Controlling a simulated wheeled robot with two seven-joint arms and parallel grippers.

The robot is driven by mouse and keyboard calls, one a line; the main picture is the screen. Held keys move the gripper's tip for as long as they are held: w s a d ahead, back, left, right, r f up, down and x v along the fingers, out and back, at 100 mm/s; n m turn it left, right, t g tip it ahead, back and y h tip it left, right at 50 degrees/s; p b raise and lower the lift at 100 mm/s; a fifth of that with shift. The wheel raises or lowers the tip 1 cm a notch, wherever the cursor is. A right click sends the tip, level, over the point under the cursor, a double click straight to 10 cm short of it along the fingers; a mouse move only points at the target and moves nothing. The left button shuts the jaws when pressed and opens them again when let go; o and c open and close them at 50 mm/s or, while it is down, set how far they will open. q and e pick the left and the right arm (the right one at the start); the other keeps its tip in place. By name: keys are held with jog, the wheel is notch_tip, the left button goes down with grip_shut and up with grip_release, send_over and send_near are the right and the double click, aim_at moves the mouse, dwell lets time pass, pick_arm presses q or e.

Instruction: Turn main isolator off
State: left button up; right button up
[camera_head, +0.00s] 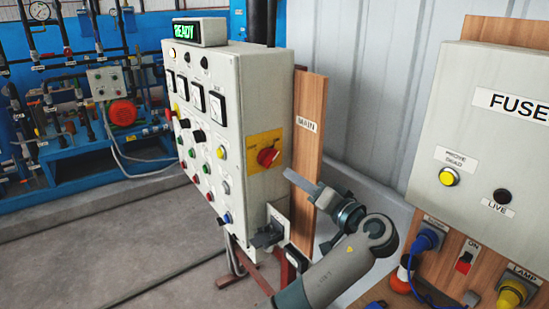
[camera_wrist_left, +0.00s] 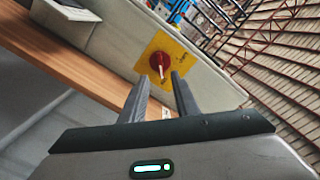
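The main isolator is a red rotary knob (camera_head: 267,157) on a yellow plate (camera_head: 264,140), on the right side face of the grey control cabinet. In the left wrist view the red knob (camera_wrist_left: 160,63) lies just beyond the fingertips and carries a pale pointer mark; the plate's lettering is too small to read. My left gripper (camera_head: 292,176) is right of and slightly below the knob in the head view, apart from it. In the left wrist view the two fingers (camera_wrist_left: 158,82) stand apart with nothing between them. My right gripper does not show.
A wooden board (camera_head: 306,145) labelled MAIN stands behind the cabinet (camera_head: 236,110). A black fitting (camera_head: 268,236) juts out below the isolator. A FUSE panel (camera_head: 492,135) with plugs below stands at right. The READY display (camera_head: 186,31) is lit green.

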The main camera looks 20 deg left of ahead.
aim_at(272, 162)
pick_arm(q)
jog(key=p+x, duration=0.4)
jog(key=x, duration=0.5)
jog(key=shift+w+a+r, duration=0.1)
jog(key=shift+w+a, duration=0.1)
jog(key=shift+a, duration=0.05)
jog(key=shift+w+a+p, duration=0.3)
jog(key=shift+a+p, duration=0.05)
jog(key=shift+a, duration=0.05)
jog(key=shift+c, duration=0.3)
grip_shut()
